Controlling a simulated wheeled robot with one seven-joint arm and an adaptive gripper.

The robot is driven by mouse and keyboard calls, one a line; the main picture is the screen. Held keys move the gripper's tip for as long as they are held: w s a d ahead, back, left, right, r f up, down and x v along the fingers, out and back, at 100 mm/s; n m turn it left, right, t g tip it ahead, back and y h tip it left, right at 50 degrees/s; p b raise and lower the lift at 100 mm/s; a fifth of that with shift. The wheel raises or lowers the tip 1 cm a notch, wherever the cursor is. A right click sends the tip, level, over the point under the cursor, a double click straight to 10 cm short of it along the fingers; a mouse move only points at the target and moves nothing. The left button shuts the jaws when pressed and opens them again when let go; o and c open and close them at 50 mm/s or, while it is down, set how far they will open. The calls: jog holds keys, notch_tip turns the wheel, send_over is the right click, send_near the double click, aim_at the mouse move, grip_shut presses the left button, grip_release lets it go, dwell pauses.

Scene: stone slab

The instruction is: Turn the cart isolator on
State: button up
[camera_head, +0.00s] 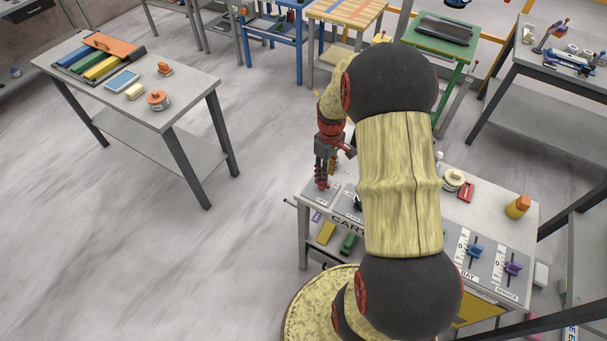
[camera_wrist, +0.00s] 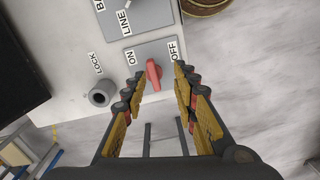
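The cart isolator is a red handle (camera_wrist: 153,74) on a grey plate in the wrist view. ON is printed to its left and OFF to its right; the handle lies roughly upright in the picture between the two words. My gripper (camera_wrist: 158,76) is open, with one fingertip on each side of the handle; I cannot tell whether either touches it. In the head view my gripper (camera_head: 321,180) points down over the left end of the bench with the CART lettering (camera_head: 310,208). The handle is not clear there, and my arm hides much of the bench.
A LINE plate (camera_wrist: 138,15) and a grey LOCK cylinder (camera_wrist: 102,93) are close by. Blue (camera_head: 476,251) and purple (camera_head: 513,267) levers stand at the bench's right. Another table (camera_head: 190,95) stands at the left, with open floor between.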

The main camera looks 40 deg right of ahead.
jog(key=shift+w+d+r+n, duration=0.1)
jog(key=shift+w+r+n, duration=0.1)
jog(key=shift+w, duration=0.25)
jog(key=shift+w+d+r+n, duration=0.1)
jog(key=shift+w+n, duration=0.1)
jog(key=shift+w, duration=0.25)
jog(key=shift+w+n+t, duration=0.25)
jog(key=shift+n+t, duration=0.05)
jog(key=shift+s+d+r+n, duration=0.1)
jog(key=shift+s+d+n, duration=0.05)
jog(key=shift+n, duration=0.25)
notch_tip(320, 180, down, 8)
jog(key=shift+r, duration=0.1)
jog(key=shift+c, duration=0.5)
grip_shut()
